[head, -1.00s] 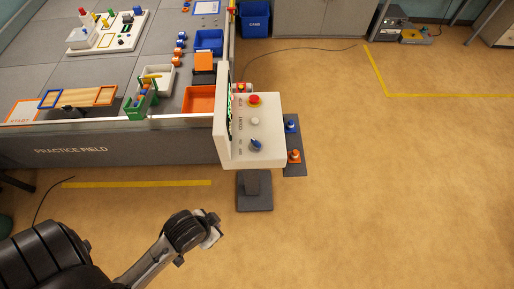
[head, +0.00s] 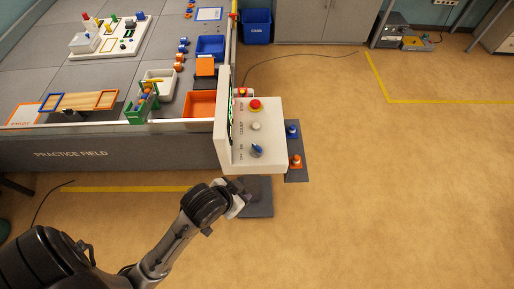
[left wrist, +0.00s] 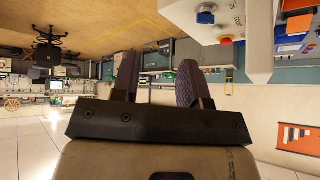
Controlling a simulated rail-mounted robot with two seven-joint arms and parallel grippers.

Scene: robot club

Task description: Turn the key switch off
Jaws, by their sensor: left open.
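The key switch (head: 257,150) is a blue knob on the sloped face of a white control box (head: 270,128). It sits at the near end of that face, below a white button (head: 256,126) and a red stop button (head: 255,105). My left gripper (head: 240,192) is just below and left of the box, apart from the knob. In the left wrist view the two dark fingers of my left gripper (left wrist: 158,82) stand apart with nothing between them. The blue knob (left wrist: 206,17) shows at the upper right there, beyond the fingers. My right gripper is out of view.
The practice field table (head: 75,150) lies left of the box, with bins and toys on it. A dark plate with a blue and an orange cone (head: 296,161) is right of the box. Open floor (head: 400,200) lies to the right.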

